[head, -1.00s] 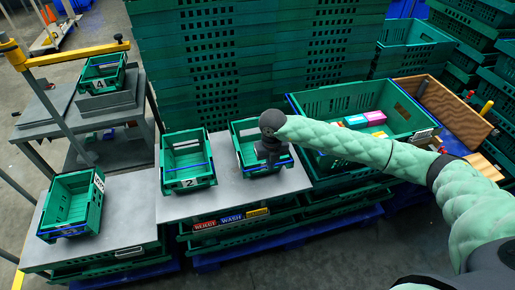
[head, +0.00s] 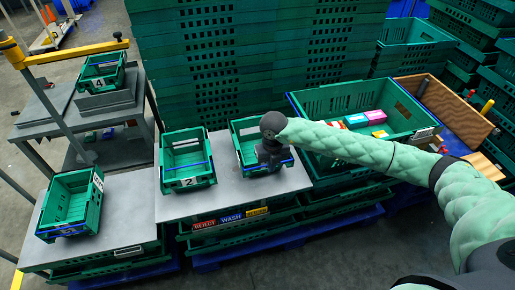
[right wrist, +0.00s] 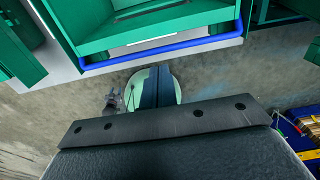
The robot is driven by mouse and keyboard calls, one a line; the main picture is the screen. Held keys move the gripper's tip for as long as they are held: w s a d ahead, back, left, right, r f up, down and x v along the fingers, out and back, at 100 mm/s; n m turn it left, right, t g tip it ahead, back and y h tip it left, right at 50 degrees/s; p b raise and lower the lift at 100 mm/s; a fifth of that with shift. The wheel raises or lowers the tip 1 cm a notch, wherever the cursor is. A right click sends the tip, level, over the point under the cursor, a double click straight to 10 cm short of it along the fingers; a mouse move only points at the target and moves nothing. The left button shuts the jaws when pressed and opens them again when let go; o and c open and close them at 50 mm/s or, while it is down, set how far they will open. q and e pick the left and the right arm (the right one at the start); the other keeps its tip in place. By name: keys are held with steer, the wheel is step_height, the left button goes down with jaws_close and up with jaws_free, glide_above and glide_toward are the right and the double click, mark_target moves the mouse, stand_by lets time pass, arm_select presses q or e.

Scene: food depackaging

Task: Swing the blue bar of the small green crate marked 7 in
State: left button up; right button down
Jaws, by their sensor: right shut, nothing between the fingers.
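A small green crate (head: 241,131) stands at the right end of the grey table, partly behind my right gripper (head: 269,161). Its front face is mostly covered, so I cannot read its number. Its blue bar (head: 287,161) runs along the front side. In the right wrist view the blue bar (right wrist: 165,51) crosses the crate's near side at the top. The shut, empty fingers of my right gripper (right wrist: 155,78) are just below the bar in that picture; I cannot tell whether they touch it. My left gripper is not in view.
A crate marked 2 (head: 188,183) stands to the left, and another small crate (head: 47,205) farther left. A crate marked 4 (head: 82,73) is on the back-left stand. A large green crate (head: 330,101) with coloured packs is on the right. Tall crate stacks (head: 205,60) block the back.

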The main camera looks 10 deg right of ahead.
steer(key=shift+f, duration=0.35)
steer(key=shift+w+b, duration=0.6)
stand_by(0.6)
